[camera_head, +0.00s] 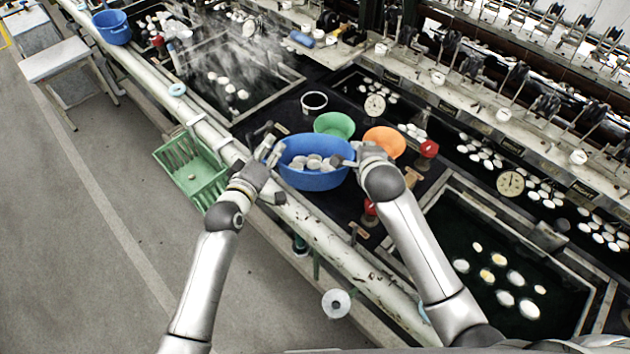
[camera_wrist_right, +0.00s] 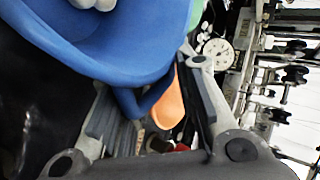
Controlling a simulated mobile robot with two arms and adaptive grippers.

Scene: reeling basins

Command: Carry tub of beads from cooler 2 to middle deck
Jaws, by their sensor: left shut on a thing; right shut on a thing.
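The blue oval tub (camera_head: 312,181) holds several whitish rounded pieces (camera_head: 312,162). It is level over the dark deck between the basins; I cannot tell if it touches the deck. My left gripper (camera_head: 273,153) is shut on its left end. My right gripper (camera_head: 350,156) is shut on its right end. In the right wrist view the tub (camera_wrist_right: 95,45) fills the upper left, and its blue handle (camera_wrist_right: 146,101) lies between the right gripper's fingers.
A green bowl (camera_head: 334,124) and an orange bowl (camera_head: 384,141) stand just behind the tub. A green slatted crate (camera_head: 190,172) hangs left of the pipe rail (camera_head: 330,242). Water basins with white cocoons lie on both sides. Another blue tub (camera_head: 112,28) is far left.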

